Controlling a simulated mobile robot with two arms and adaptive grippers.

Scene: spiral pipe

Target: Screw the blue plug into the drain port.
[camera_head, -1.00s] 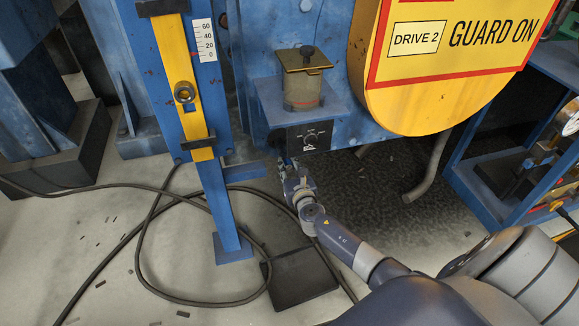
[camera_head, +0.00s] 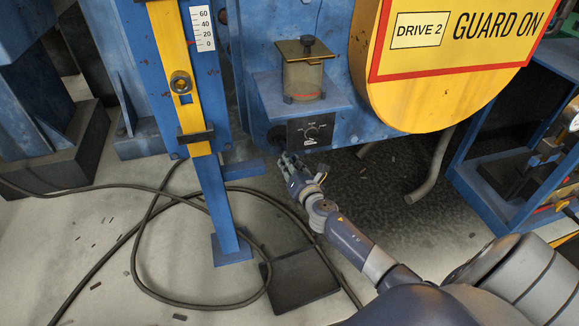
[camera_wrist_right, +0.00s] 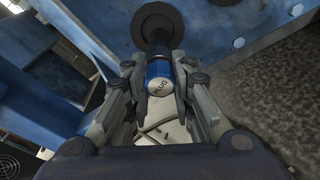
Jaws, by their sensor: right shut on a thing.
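The blue plug (camera_wrist_right: 158,72) has a pale end cap marked PLUG and a dark narrow far end. My right gripper (camera_wrist_right: 160,85) is shut on it, with one finger on each side. In the head view my right gripper (camera_head: 288,158) is just below and right of the drain port (camera_head: 277,138), a dark round fitting on the blue housing. In the wrist view the drain port (camera_wrist_right: 157,24) is a dark disc beyond the plug. The plug's dark end overlaps its lower edge there; I cannot tell whether they touch. My left gripper is not in view.
A dial panel (camera_head: 311,131) sits right of the port. Above it a shelf carries a glass-sided pot (camera_head: 303,75). A blue post (camera_head: 222,205) stands to the left. A black cable (camera_head: 150,255) loops over the floor beside a dark flat plate (camera_head: 300,280). A yellow guard (camera_head: 400,100) bulges to the right.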

